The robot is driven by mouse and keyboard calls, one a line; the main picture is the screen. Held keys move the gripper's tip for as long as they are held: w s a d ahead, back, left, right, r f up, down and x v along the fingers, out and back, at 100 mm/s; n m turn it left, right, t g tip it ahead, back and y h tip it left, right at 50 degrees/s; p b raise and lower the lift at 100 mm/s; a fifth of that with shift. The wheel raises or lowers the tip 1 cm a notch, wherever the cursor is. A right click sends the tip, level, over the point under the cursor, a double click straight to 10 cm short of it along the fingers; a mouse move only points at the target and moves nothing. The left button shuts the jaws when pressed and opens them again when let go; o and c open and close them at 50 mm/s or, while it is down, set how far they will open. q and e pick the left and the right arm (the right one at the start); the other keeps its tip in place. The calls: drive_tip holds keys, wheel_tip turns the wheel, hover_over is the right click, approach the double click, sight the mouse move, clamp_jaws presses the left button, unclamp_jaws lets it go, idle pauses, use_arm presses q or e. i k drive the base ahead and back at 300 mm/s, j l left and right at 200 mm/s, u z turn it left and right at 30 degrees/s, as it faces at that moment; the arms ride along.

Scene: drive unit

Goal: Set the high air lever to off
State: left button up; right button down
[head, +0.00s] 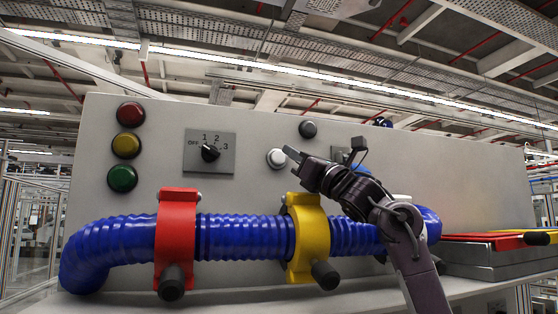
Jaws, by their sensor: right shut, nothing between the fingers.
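A blue ribbed hose (243,237) runs along the front of a grey panel (440,180). A red lever (176,230) and a yellow lever (309,235) wrap around it, each with a black knob hanging at its lower end. No readable label shows which is the high air lever. My right gripper (293,155) is shut and empty. It appears in front of the panel, above the yellow lever and beside a white button (276,158). I cannot tell whether it touches the panel. My right arm hides part of the hose. My left gripper is not in view.
Red (130,113), yellow (127,145) and green (122,179) round lamps or buttons are at the left. A black button (308,129) sits above the white one. Red and yellow parts (495,237) lie at the right.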

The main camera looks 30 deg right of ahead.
sight(361, 169)
drive_tip(key=k+j, duration=0.2)
drive_tip(key=k, duration=0.3)
drive_tip(key=k+j, duration=0.15)
drive_tip(key=k, duration=0.35)
